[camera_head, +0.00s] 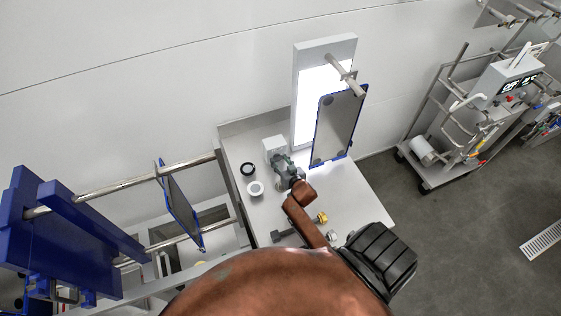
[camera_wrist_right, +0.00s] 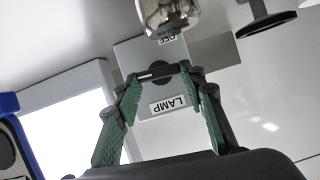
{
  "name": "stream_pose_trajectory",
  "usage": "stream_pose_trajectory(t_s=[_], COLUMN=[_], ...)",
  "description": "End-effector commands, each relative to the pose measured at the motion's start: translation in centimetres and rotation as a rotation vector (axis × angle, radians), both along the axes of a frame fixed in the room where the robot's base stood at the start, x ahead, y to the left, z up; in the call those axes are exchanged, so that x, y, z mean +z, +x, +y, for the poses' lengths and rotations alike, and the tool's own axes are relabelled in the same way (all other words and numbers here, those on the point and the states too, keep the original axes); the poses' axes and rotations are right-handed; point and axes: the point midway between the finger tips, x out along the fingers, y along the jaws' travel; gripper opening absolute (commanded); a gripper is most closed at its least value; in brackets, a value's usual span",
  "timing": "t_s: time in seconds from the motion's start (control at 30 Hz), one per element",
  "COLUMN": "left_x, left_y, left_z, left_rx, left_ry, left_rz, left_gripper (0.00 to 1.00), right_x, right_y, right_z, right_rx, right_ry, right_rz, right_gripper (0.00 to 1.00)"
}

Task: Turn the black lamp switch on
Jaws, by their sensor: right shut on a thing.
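The black lamp switch (camera_wrist_right: 158,73) sits on the face of a grey-white box (camera_wrist_right: 130,55), which has an upside-down "LAMP" label and a partly covered "OFF" label in the right wrist view. The switch's bar lies nearly level in that view. My right gripper (camera_wrist_right: 160,72) is shut on the switch, its green fingers at either end of the bar. In the head view the box (camera_head: 272,147) stands on the worktop beside the lit panel, and my right gripper (camera_head: 283,162) reaches its front, hiding the switch. My left gripper is not in view.
A lit white panel (camera_head: 308,105) stands behind, with a blue-edged plate (camera_head: 338,128) hanging in front. Blue frames (camera_head: 60,235) on rails are at left; a cart (camera_head: 432,155) stands at right.

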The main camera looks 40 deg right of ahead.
Motion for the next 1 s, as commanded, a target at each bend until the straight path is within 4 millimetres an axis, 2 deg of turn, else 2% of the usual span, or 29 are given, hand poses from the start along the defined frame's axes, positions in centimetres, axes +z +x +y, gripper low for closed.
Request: stream_pose_trajectory(t_s=[0.2,0.7,0.73,1.0], left_x=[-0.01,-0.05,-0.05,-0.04], left_y=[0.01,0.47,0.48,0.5], left_z=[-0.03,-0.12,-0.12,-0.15], left_rx=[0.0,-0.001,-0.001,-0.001], left_ry=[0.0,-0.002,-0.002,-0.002], left_rz=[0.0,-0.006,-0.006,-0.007], left_gripper=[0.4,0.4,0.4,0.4], right_x=[-0.02,-0.07,-0.07,-0.04], right_y=[0.0,0.01,0.01,0.02], right_z=[0.01,0.14,0.14,0.11], right_rx=[0.0,0.001,0.001,0.0], right_ry=[0.0,-0.088,-0.088,-0.086], right_rz=[0.0,0.029,0.029,0.028], right_gripper=[0.13,0.13,0.38,0.55])
